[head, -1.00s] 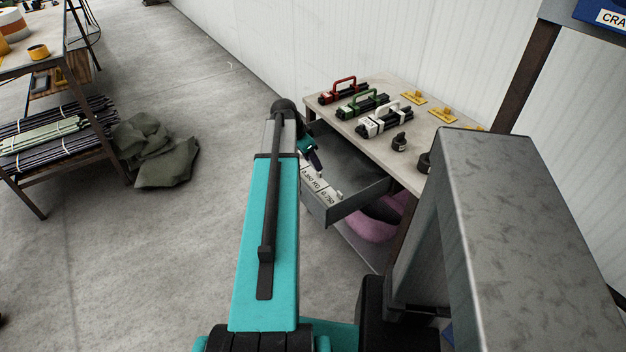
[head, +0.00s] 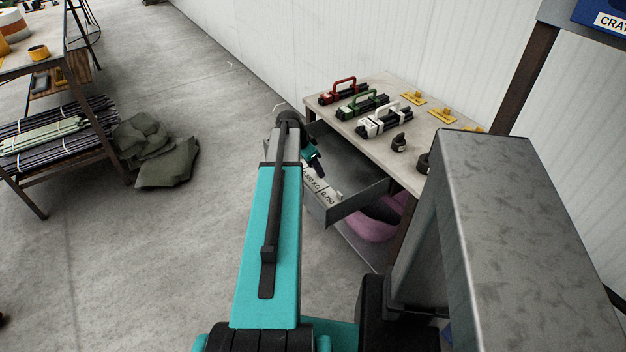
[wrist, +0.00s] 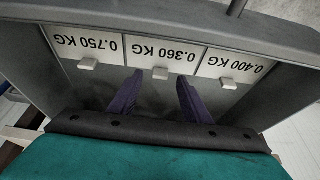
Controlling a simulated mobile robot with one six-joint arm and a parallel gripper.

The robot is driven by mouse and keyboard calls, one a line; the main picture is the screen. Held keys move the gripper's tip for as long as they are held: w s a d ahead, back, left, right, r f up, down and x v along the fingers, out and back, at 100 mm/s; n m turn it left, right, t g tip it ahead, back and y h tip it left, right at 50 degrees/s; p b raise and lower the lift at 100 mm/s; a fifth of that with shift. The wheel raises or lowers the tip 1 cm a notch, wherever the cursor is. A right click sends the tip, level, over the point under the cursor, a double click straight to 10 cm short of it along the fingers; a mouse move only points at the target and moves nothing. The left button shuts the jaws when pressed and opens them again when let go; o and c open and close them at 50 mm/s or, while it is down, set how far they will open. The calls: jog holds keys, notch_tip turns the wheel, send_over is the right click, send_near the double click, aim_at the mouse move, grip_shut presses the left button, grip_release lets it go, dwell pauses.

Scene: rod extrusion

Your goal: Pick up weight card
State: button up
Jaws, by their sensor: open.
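Three white weight cards stand side by side in the open drawer in the wrist view, their print upside down. They read 0.750 KG (wrist: 84,44), 0.360 KG (wrist: 151,52) and 0.400 KG (wrist: 234,66). Each has a small pale tab, with the middle tab (wrist: 161,73) nearest my fingers. My gripper (wrist: 157,84) is open, its two dark purple fingers on either side of the middle tab and short of it, holding nothing. In the head view, my gripper (head: 317,167) is over the drawer, and the cards (head: 325,192) are partly hidden by my arm.
The grey drawer (head: 358,202) sticks out from the workbench (head: 405,165). Red, green and white-handled tools stand on the benchtop with yellow-handled pieces and dark weights. A pink object (head: 375,225) lies below the drawer.

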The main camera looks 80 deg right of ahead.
aim_at(317, 177)
jog(key=shift+x, duration=1.25)
grip_shut()
jog(key=shift+r, duration=0.15)
notch_tip(317, 177, up, 10)
jog(key=shift+b, duration=0.45)
dwell(0.4)
